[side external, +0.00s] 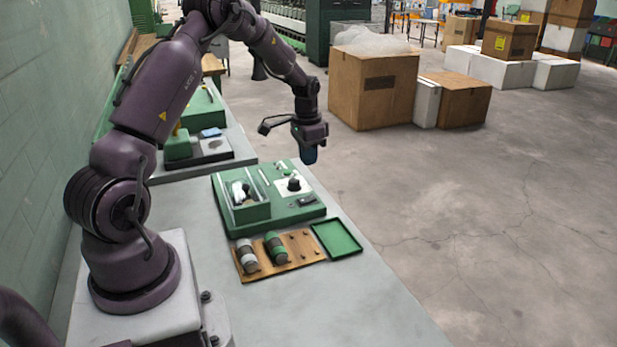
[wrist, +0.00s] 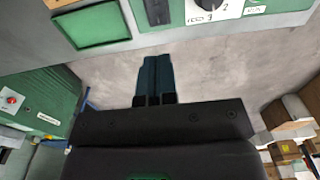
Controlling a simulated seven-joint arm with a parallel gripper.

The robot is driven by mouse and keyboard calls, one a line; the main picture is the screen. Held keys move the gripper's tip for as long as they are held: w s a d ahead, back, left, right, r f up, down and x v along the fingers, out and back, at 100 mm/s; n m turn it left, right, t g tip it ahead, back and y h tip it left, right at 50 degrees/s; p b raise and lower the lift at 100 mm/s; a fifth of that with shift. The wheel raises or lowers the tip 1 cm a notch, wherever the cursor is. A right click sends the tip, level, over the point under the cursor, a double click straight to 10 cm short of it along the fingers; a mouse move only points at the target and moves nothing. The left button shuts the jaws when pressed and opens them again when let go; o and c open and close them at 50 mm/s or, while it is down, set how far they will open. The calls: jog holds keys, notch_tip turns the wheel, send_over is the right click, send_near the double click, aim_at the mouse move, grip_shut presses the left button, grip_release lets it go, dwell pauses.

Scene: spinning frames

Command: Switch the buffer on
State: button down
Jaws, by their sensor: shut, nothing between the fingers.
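The buffer appears to be the green machine (side external: 228,220) on the bench, with a clear-covered box at its left. A black knob (side external: 294,184) sits on its white dial plate. In the wrist view the knob (wrist: 207,4) is cut by the top edge, with marks 1 and 2 beside it. A small dark part (side external: 307,202) lies near the machine's front right; what it is I cannot tell. My gripper (side external: 309,157) hangs above and beyond the machine, touching nothing. In the wrist view my gripper (wrist: 156,60) has its blue fingers together, with nothing between them.
A wooden board (side external: 290,262) with white and green rolls and bare pegs lies before the machine. A green tray (side external: 337,239) is beside it. The grey bench (side external: 345,300) is clear in front. Boxes (side external: 373,85) stand on the floor behind.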

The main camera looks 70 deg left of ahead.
aim_at(313, 196)
jog(key=shift+r, duration=1.95)
jog(key=shift+s+d+r+t, duration=0.1)
jog(key=shift+s+t, duration=0.5)
jog(key=f, duration=0.4)
jog(key=w+f, duration=0.1)
jog(key=f, duration=0.4)
jog(key=w+f, duration=0.1)
jog(key=f, duration=0.4)
